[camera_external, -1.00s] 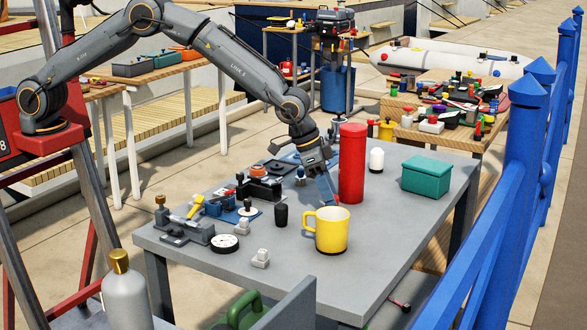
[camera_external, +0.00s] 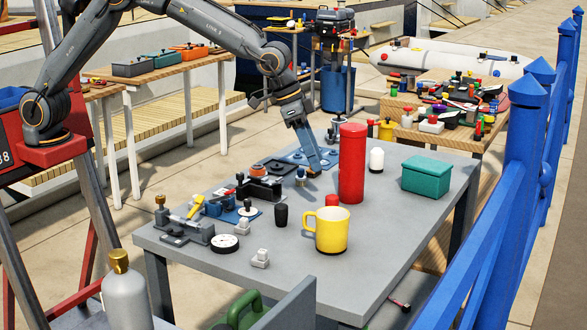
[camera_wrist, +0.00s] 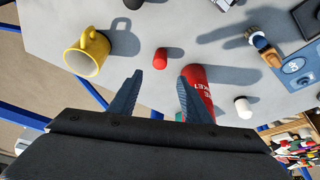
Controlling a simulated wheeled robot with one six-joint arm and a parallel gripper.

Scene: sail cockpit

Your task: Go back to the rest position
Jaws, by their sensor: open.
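My gripper (camera_external: 317,166) is above the far part of the grey table (camera_external: 330,283), left of the tall red cylinder. In the wrist view its two blue fingers (camera_wrist: 159,84) are apart with nothing between them. A small red cylinder (camera_external: 331,200) stands on the table just behind the yellow mug (camera_external: 333,231), clear of my fingers; the mug partly hides it. The wrist view also shows the small red cylinder (camera_wrist: 168,55), the mug (camera_wrist: 88,52) and the tall red cylinder (camera_wrist: 197,92), which is partly behind one finger.
Near my gripper are the tall red cylinder (camera_external: 352,165), a white cylinder (camera_external: 376,160) and a blue plate (camera_external: 292,159). A teal box (camera_external: 426,176) is at the right. A black cup (camera_external: 281,215), dial gauge (camera_external: 224,243) and fittings stand left. A blue railing (camera_external: 500,220) runs along the right.

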